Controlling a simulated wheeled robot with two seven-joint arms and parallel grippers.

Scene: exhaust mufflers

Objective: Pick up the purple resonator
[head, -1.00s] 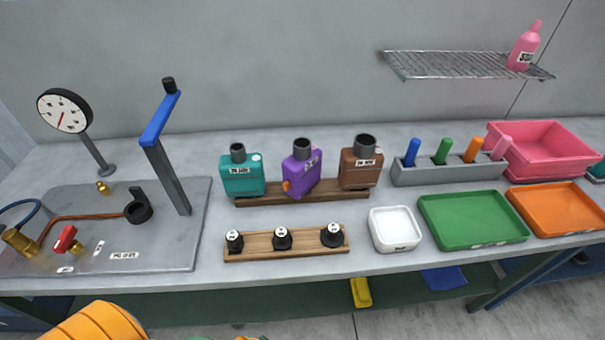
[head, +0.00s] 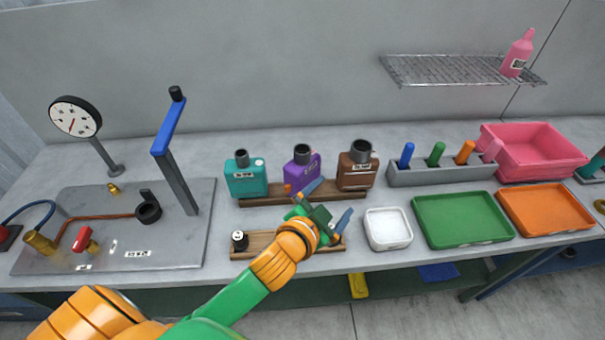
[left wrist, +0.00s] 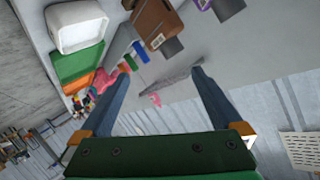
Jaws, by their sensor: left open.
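The purple resonator (head: 298,176) stands upright on a wooden rack (head: 262,198), between the teal resonator (head: 246,180) and the brown resonator (head: 354,175). Its dark neck points up. My left gripper (head: 328,203) is open and empty, in front of the rack; one blue-grey finger overlaps the purple body's lower right in the head view. I cannot tell whether they touch. In the left wrist view the open fingers (left wrist: 160,68) show nothing between them near the tips. The brown resonator (left wrist: 152,22) is above them, and only a sliver of purple (left wrist: 201,3) shows at the top edge. My right gripper is not in view.
A front wooden rack (head: 245,254) holds black pieces, mostly hidden by my left arm. A white tray (head: 388,244), green tray (head: 425,240) and orange tray (head: 515,234) lie to the right.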

